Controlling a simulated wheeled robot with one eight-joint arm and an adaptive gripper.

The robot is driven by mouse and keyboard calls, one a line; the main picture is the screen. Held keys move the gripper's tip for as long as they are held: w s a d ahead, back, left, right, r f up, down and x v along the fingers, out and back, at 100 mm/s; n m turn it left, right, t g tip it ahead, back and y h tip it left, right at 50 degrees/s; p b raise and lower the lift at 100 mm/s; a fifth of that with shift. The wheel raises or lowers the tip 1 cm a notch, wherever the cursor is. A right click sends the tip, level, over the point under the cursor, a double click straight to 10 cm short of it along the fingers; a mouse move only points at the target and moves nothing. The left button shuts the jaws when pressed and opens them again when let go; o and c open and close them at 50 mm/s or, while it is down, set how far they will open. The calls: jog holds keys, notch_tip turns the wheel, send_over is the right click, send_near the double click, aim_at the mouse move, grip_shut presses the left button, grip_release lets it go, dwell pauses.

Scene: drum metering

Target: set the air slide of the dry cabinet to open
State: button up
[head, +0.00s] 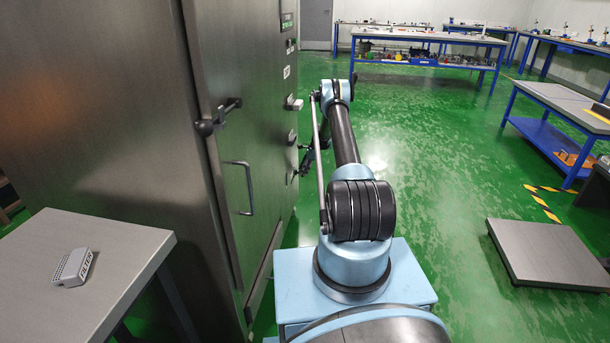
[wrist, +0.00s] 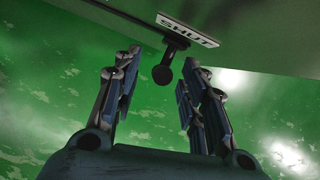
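The dry cabinet (head: 110,110) is the tall metal cabinet at the left in the head view. In the wrist view, a dark round knob on a short stem (wrist: 162,75) sticks out from its face beside a white plate reading SHUT (wrist: 188,28). It looks like the knob of the air slide. My gripper (wrist: 160,64) is open, one finger on each side of the knob, with visible gaps and no clear contact. In the head view my gripper (head: 305,163) is small beside the cabinet's front, partly hidden by my arm.
The cabinet front has a lever handle (head: 215,120) and a bar handle (head: 243,188). Workbenches (head: 430,38) stand farther back. A low grey platform (head: 550,250) lies right. Green floor between is clear.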

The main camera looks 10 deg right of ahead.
jog(key=shift+x, duration=1.05)
grip_shut()
jog(key=s+a, duration=0.3)
jog(key=s, duration=0.7)
jog(key=shift+s+a, duration=0.1)
jog(key=shift+a, duration=0.05)
grip_release()
jog(key=v, duration=1.2)
